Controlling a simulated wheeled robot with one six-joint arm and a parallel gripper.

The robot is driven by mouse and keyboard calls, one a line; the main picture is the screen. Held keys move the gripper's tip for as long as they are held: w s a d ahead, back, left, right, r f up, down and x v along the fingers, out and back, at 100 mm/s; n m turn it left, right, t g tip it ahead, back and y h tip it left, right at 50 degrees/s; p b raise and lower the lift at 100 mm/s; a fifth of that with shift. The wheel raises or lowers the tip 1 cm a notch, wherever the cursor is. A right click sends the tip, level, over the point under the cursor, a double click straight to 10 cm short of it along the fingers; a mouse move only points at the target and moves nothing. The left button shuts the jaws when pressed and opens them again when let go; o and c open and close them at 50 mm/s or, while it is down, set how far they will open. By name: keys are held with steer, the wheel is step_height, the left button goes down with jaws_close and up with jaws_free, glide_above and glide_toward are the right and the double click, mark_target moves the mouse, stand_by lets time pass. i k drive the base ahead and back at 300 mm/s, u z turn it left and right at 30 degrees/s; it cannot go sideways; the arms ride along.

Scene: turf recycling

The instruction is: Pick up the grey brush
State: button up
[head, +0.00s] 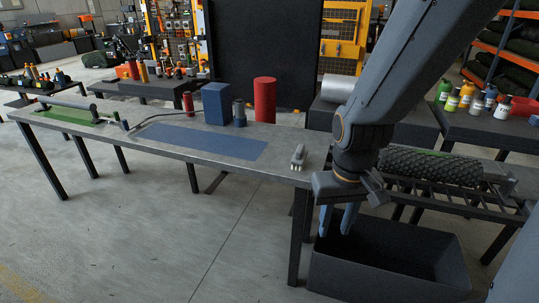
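The grey brush (298,156) lies near the right end of the long grey table (225,170), with small pale tips showing at its near end. My gripper (338,225) points down to the right of the table's end, in front of the brush and lower in the picture. Its two blue fingers are apart with nothing seen between them. It is away from the brush and appears above or just inside the left part of the dark bin.
A dark open bin (390,283) stands on the floor at the right. Behind it, a rack (450,198) carries a dark turf roll (430,165). The table also holds a blue mat (205,142), blue box (216,103) and red cylinder (264,100). The floor ahead is clear.

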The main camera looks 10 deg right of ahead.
mark_target(298, 161)
steer(key=u, duration=0.05)
steer(key=i, duration=1.05)
steer(key=z, duration=0.55)
